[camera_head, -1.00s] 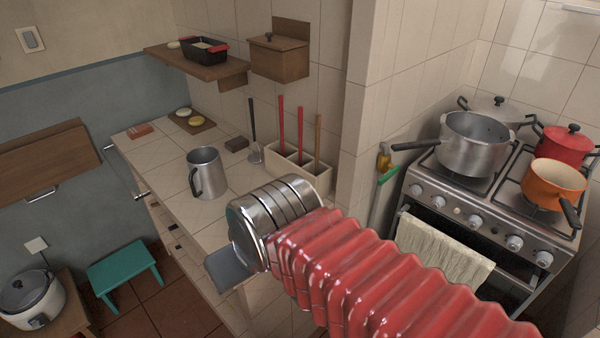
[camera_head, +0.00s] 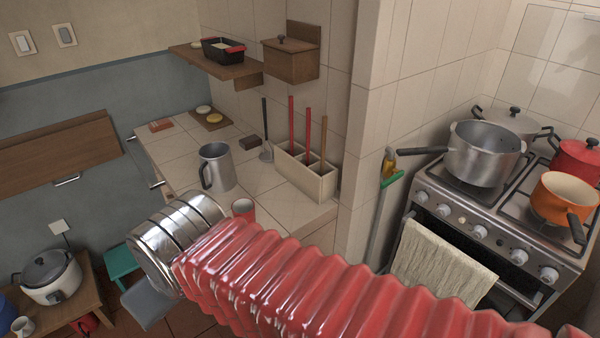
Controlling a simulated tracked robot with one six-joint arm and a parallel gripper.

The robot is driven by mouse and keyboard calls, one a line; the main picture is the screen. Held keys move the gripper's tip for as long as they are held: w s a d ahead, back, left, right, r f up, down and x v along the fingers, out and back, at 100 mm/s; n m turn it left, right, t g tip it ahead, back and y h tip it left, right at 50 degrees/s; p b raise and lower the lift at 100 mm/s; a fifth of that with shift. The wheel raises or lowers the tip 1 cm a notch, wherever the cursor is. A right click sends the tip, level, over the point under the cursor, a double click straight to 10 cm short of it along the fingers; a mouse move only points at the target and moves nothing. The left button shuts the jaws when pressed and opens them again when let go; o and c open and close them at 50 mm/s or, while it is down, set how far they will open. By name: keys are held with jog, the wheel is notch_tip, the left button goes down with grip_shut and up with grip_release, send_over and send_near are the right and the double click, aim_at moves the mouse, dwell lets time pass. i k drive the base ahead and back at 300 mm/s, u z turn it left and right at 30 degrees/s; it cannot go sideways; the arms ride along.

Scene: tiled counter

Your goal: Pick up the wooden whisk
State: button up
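I cannot make out a whisk for certain. A wooden-handled utensil (camera_head: 323,148) stands upright in the cream divided holder (camera_head: 318,184) on the counter; its lower end is hidden in the holder, so I cannot tell whether it is the whisk. Two red-handled utensils (camera_head: 291,124) stand in the same holder. My red ribbed arm reaches from the lower right to a banded metal section at left. A grey flat part (camera_head: 150,303) below it seems to be my gripper; its fingers do not show clearly. It is left of and well apart from the holder.
A metal mug (camera_head: 217,168), a red cup (camera_head: 243,208) and a dark-handled ladle (camera_head: 265,130) are on the tiled counter (camera_head: 262,190). A wall shelf (camera_head: 225,75) and wooden box (camera_head: 291,58) hang above. A stove (camera_head: 500,225) with pots stands right, beyond a wall corner.

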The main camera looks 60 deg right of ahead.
aim_at(324, 118)
jog(key=u, duration=1)
jog(key=k, duration=1.3)
jog(key=z, duration=1.3)
jog(key=i, duration=0.5)
jog(key=z, duration=0.1)
